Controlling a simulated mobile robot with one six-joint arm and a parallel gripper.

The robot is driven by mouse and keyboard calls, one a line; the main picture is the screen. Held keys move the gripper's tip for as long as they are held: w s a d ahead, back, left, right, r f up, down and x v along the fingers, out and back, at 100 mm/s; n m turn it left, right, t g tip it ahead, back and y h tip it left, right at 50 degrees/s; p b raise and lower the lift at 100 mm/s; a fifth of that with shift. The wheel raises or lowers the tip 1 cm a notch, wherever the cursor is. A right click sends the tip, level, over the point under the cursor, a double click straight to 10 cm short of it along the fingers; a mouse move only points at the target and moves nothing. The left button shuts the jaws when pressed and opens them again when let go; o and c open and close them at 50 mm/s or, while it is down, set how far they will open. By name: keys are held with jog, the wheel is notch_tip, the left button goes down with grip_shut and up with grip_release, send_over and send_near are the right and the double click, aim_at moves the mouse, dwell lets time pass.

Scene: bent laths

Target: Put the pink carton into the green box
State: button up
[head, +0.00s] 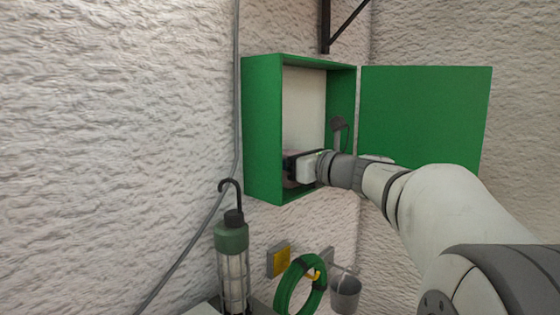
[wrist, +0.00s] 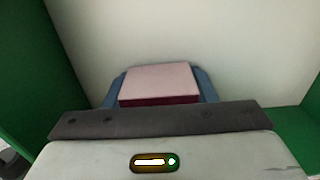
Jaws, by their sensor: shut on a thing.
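The green box (head: 262,130) hangs on the wall with its door (head: 425,115) swung open to the right. My gripper (head: 290,170) reaches into the lower part of the box. The pink carton (wrist: 160,80) shows in the wrist view between my blue-grey fingers, with the pale back wall of the box beyond it. My gripper is shut on the carton. In the head view the carton is mostly hidden by my gripper and shows only as a small pinkish patch. I cannot tell whether the carton touches the box floor.
A lantern-like lamp with a hook (head: 232,255) stands below the box. A coiled green hose (head: 300,285), a yellow-grey block (head: 279,259) and a grey bucket (head: 345,293) are near it. A grey conduit (head: 237,100) runs down the wall left of the box.

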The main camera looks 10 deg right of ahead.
jog(key=shift+f, duration=0.1)
jog(key=o, duration=1)
jog(key=shift+c, duration=0.2)
jog(key=shift+r, duration=0.2)
jog(key=v, duration=1.2)
